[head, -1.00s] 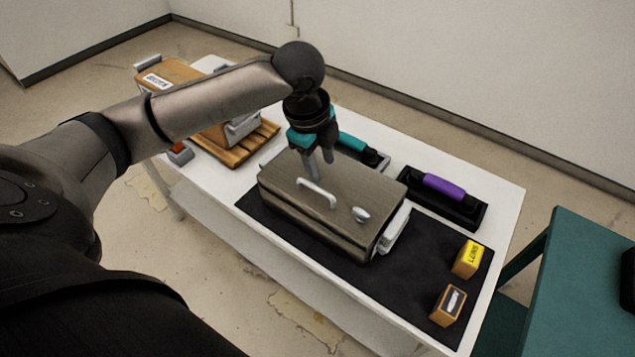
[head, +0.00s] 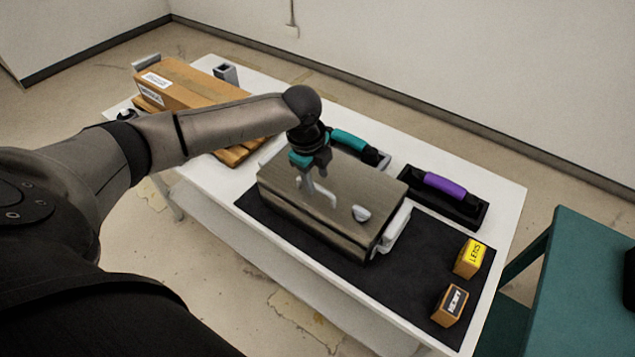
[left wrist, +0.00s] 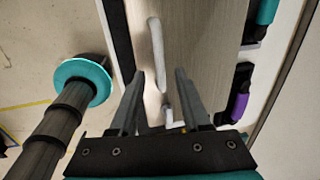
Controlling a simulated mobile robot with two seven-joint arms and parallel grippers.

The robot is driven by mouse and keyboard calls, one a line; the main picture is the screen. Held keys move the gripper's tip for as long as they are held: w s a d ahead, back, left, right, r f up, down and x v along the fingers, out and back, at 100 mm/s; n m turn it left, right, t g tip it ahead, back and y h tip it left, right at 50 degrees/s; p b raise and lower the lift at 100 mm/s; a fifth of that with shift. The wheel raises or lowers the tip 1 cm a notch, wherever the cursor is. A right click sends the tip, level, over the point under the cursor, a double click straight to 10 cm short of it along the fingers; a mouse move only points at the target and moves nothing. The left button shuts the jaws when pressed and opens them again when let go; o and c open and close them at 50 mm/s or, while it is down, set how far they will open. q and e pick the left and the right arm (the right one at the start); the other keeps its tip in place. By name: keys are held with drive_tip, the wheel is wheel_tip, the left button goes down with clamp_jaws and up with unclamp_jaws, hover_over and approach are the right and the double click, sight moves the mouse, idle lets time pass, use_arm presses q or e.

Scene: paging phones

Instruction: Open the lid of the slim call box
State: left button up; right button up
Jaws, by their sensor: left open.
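The slim call box (head: 340,185) is a flat brown-grey wood-grained box with its lid shut. A pale bar handle (head: 322,194) and a small pale knob (head: 361,213) are on its top. A pale part (head: 396,231) is on its right side. My left gripper (head: 312,186) is over the lid at the handle, pointing down. In the left wrist view its open fingers (left wrist: 160,72) stand on either side of the handle (left wrist: 155,45); I cannot tell whether they touch it. My right gripper is not in view.
The box sits on a black mat (head: 420,285) on a white table (head: 510,200). Behind it are teal (head: 350,141) and purple (head: 443,186) handsets on black cradles. Yellow (head: 469,257) and orange (head: 450,305) blocks stand right. A brown box (head: 185,85) is back left. A green table (head: 580,270) is right.

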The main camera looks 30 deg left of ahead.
use_arm(q)
drive_tip(key=shift+w+f, duration=0.25)
drive_tip(key=shift+f, duration=0.95)
drive_tip(key=shift+c, duration=0.3)
clamp_jaws()
